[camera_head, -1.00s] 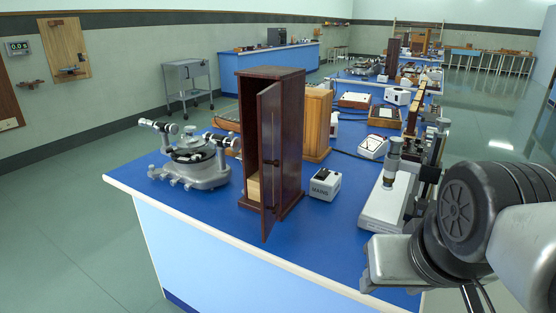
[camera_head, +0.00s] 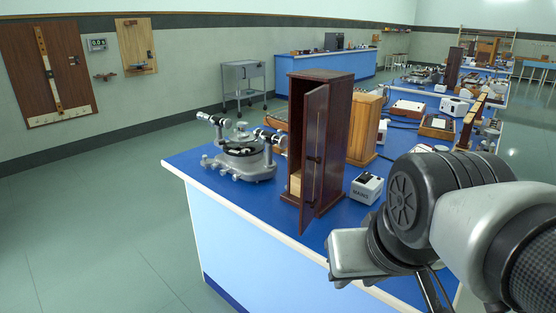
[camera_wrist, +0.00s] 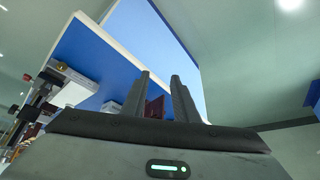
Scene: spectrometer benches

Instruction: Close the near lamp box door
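The near lamp box (camera_head: 338,135) is a tall dark red-brown wooden cabinet, upright near the front edge of the blue bench. Its door (camera_head: 314,140) stands partly open, swung out toward me, with a small dark handle on its face. A pale block (camera_head: 295,183) shows inside through the gap at the left. In the wrist view my gripper (camera_wrist: 162,98) has two dark fingers apart, with nothing held between them. A dark red surface, perhaps the lamp box, shows behind the fingers. In the head view my arm is right of the box, apart from the door.
A spectrometer (camera_head: 242,158) stands left of the box on the blue bench (camera_head: 215,158). A small white block (camera_head: 367,188) sits close on its right, and a lighter wooden box (camera_head: 365,128) stands behind. The floor (camera_head: 100,230) left of the bench is clear.

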